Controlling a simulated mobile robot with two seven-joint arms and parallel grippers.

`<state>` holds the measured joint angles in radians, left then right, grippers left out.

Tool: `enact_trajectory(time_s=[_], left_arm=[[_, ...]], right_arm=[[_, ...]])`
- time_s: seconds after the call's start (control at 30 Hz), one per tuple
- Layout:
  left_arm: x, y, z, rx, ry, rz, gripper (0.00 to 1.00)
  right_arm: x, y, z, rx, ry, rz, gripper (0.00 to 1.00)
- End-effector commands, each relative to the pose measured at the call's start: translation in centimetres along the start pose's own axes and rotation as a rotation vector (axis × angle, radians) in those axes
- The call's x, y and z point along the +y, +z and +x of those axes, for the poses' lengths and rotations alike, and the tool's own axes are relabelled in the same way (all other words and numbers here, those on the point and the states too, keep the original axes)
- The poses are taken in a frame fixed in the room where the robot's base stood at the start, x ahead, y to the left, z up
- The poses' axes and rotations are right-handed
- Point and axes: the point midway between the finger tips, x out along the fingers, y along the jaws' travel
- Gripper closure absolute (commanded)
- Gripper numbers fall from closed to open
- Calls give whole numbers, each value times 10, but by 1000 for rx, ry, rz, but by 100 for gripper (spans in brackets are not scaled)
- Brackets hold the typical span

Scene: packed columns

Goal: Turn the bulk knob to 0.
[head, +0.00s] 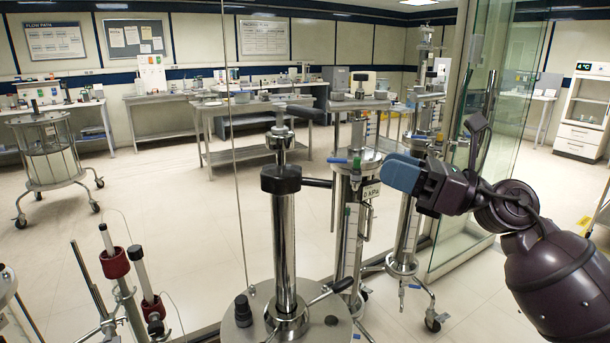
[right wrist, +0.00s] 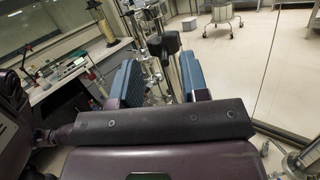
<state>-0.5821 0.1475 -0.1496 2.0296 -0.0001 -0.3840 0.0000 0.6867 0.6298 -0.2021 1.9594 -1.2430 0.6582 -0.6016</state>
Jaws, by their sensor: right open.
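No part that I can see is legibly marked as the bulk knob. A small black knob (head: 243,310) stands on the round steel lid (head: 262,328) of the near column, beside its tall chrome post (head: 284,240). My right gripper (head: 402,172) is raised at the right, in front of the farther steel columns, with its blue finger pads pointing left. In the right wrist view, the two blue pads (right wrist: 158,78) are apart with nothing gripped between them. Column hardware with a black-capped part (right wrist: 171,43) shows beyond and between them. My left gripper is out of view.
A glass panel (head: 462,140) stands behind the arm. Red-collared tubes (head: 114,262) stand at the lower left. Open floor lies mid-left.

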Motion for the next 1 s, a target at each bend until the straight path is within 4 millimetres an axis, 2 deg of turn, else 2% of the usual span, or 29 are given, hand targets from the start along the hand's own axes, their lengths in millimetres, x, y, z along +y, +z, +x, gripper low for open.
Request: enact_trajectory(time_s=[0.1, 0.2, 0.43, 1.0], left_arm=[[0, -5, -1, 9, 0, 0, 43], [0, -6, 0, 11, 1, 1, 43], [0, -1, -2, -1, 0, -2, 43], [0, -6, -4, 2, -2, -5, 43]], right_arm=[[1, -23, -2, 138, 20, -168, 59], [2, -35, -4, 208, 44, -256, 59], [5, -39, 4, 222, 66, -301, 59], [8, -57, 87, 218, 65, -297, 59]])
